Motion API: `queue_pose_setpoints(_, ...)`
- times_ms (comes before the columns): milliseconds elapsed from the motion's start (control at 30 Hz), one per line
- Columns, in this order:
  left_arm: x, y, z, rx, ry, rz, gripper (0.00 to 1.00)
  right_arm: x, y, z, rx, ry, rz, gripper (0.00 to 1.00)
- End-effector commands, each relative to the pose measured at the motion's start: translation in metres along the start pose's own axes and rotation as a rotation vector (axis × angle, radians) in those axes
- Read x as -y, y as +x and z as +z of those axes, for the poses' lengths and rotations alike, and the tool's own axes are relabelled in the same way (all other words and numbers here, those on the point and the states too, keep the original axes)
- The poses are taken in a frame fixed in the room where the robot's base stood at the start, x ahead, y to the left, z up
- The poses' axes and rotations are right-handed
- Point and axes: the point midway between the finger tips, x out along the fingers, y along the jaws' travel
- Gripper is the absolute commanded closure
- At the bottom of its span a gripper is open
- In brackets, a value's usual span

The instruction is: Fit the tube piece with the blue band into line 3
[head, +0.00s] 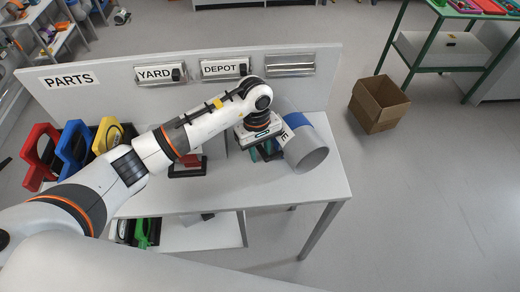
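A wide grey tube (306,156) with a blue band (297,120) around it is at the right end of the table, its open end facing the front right. My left gripper (264,151) points down just left of the tube. Its fingers are mostly hidden, so I cannot tell whether they are open, shut or touching anything. Dark green and teal parts show beneath it. A white label (285,138) ending in "E" is partly hidden between gripper and tube. I cannot make out which place is line 3. My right gripper is not in view.
The table's back panel (110,98) carries PARTS, YARD and DEPOT signs and a blank metal holder (290,65). Red (40,155), blue (72,148) and yellow (107,133) bins stand at the left. A cardboard box (379,104) is on the floor. The table's front right is clear.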

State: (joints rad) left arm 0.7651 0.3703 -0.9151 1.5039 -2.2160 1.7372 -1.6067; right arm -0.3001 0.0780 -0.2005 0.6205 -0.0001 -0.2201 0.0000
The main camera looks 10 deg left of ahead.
Motion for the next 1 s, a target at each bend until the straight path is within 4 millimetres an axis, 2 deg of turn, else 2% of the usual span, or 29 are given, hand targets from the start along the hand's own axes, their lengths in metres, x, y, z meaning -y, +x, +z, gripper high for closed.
queue_pose_setpoints(300, 0.000, -0.001, 0.000, 0.000, 0.000, 0.000, 0.64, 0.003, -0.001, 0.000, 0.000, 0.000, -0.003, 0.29)
queue_pose_setpoints(400, 0.000, -0.006, 0.000, 0.001, 0.000, -0.001, 0.64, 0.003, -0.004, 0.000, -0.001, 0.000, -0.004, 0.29)
queue_pose_setpoints(467, 0.001, -0.011, 0.001, 0.003, -0.001, -0.003, 0.64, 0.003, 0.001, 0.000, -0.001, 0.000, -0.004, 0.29)
queue_pose_setpoints(800, 0.001, -0.082, 0.001, 0.005, 0.000, -0.004, 0.64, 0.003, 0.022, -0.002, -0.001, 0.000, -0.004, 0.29)
queue_pose_setpoints(1000, 0.000, -0.112, 0.000, 0.003, -0.001, -0.001, 0.64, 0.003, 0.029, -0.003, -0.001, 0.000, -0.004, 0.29)
